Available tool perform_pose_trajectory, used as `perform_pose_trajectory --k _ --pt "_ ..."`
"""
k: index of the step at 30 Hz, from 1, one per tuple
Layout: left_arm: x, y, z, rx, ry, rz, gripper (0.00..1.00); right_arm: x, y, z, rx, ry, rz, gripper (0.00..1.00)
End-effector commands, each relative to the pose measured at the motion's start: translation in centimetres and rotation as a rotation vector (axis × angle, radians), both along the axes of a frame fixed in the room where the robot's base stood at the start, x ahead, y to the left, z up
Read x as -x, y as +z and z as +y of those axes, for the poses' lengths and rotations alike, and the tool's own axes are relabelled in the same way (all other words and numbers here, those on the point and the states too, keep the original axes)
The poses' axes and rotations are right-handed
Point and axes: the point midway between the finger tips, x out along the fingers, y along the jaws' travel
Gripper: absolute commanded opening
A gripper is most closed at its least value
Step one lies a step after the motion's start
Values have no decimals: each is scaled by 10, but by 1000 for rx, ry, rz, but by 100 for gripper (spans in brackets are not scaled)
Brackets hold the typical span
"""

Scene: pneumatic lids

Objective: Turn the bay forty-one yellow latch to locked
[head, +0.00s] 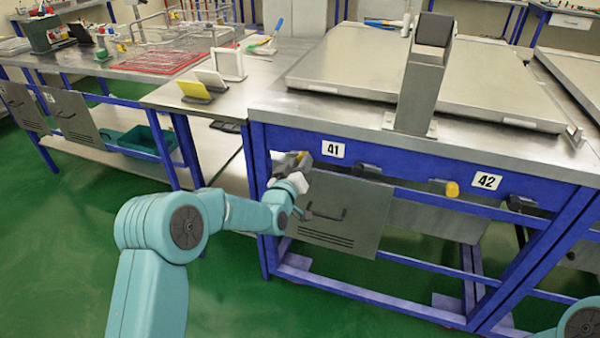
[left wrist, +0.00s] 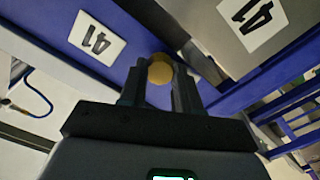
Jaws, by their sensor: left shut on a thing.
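The bay forty-one yellow latch (left wrist: 160,70) shows as a round yellow knob between my left gripper's fingers in the left wrist view. My left gripper (head: 301,162) is shut on it, at the blue front rail just left of the 41 label (head: 333,149). In the head view the fingers hide most of the latch. The 41 label also shows in the left wrist view (left wrist: 97,39), close beside the gripper. Which position the latch is turned to cannot be told. My right gripper is not in view.
A grey panel with a dark handle (head: 345,231) hangs under the rail below my left gripper. Another yellow knob (head: 451,189) sits by the 42 label (head: 487,181). A grey post (head: 420,95) stands on the bench by a large metal lid (head: 345,62).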

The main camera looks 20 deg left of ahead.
Motion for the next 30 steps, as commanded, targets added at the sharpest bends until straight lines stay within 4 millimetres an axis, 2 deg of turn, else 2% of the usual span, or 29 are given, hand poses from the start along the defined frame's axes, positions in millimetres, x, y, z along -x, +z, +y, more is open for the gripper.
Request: perform_pose_trajectory --k 1,6,30 --pt "0 -7 0 38 0 -5 2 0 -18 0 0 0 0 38" --pt "0 -8 0 200 1 2 2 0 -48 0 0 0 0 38" --pt "0 -6 1 960 -1 28 2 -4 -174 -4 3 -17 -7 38"
